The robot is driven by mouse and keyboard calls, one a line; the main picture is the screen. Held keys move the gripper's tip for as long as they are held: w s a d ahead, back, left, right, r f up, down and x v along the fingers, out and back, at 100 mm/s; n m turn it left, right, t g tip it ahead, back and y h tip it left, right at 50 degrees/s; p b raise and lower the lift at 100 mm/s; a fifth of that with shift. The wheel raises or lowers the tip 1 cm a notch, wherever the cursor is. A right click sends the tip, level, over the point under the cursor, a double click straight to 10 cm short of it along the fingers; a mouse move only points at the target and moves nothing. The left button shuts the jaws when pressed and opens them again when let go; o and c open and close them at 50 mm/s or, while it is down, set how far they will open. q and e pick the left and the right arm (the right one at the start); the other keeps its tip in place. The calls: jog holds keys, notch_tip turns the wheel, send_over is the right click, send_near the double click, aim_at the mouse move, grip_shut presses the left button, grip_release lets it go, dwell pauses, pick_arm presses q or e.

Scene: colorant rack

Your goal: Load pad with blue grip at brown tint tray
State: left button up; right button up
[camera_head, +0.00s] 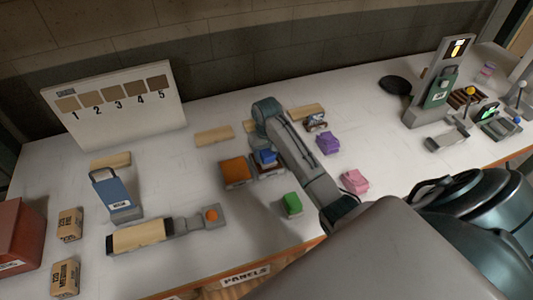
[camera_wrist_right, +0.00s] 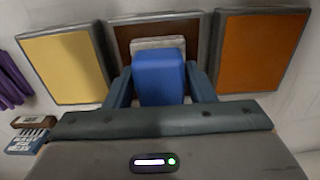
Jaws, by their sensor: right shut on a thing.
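The pad with the blue grip (camera_wrist_right: 159,78) is between the fingers of my right gripper (camera_wrist_right: 160,88), which is shut on the blue grip. The pad's pale block end (camera_wrist_right: 158,43) lies over the brown tint tray (camera_wrist_right: 125,38) in the wrist view; whether it touches the tray I cannot tell. In the head view the blue grip (camera_head: 266,157) shows below the right gripper (camera_head: 264,147), with a strip of the brown tray (camera_head: 268,172) under it. My left gripper is not in view.
An orange tray (camera_wrist_right: 262,50) and a yellow tray (camera_wrist_right: 63,65) flank the brown one. Purple (camera_head: 328,143), pink (camera_head: 355,181) and green (camera_head: 291,204) pads stand nearby. A numbered board (camera_head: 118,108) stands at the back left. The table between the board and the trays is mostly clear.

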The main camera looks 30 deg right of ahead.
aim_at(266, 151)
jog(key=shift+r, duration=3.5)
